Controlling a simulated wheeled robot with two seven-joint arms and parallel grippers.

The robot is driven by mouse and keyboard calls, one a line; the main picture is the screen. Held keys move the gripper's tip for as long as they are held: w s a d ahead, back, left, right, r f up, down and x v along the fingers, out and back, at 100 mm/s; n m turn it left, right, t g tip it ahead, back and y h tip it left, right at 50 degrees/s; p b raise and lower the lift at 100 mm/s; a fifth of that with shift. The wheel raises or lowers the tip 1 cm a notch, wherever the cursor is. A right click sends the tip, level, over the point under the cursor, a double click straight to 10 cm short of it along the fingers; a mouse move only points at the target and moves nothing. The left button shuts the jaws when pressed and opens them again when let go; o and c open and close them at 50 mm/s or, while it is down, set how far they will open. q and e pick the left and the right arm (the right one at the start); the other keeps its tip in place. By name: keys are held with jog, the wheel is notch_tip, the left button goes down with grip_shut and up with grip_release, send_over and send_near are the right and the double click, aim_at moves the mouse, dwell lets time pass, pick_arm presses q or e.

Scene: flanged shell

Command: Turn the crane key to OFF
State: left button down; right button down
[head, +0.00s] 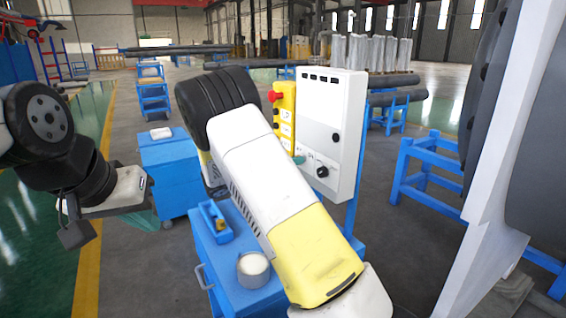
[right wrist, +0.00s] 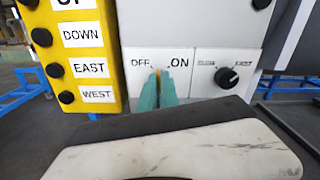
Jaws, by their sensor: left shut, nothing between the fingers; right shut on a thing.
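The grey control box (head: 345,110) stands on a blue post in the head view. In the right wrist view its panel (right wrist: 190,62) has an OFF label on the left and an ON label on the right. My right gripper (right wrist: 160,86) has its green fingers shut on the crane key (right wrist: 157,72), just below and between the two labels. Only a small yellowish bit of the key shows, so I cannot tell which way it points. In the head view my right arm hides most of that gripper. My left gripper (head: 72,222) is shut and empty at the far left, away from the box.
A yellow button pendant (head: 284,112) hangs directly left of the box. A black selector knob (right wrist: 228,77) sits right of the key. Below my right arm is a blue cabinet (head: 228,262) with a white cup (head: 253,272). A large dark flanged shell (head: 540,130) stands at right.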

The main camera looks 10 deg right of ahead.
jog(key=n, duration=0.6)
jog(key=shift+a, duration=0.1)
dwell(0.5)
jog(key=c, duration=1.6)
grip_release()
jog(key=v, duration=0.7)
jog(key=shift+s+a, duration=0.1)
jog(key=shift+a, duration=0.25)
jog(key=shift+d, duration=0.1)
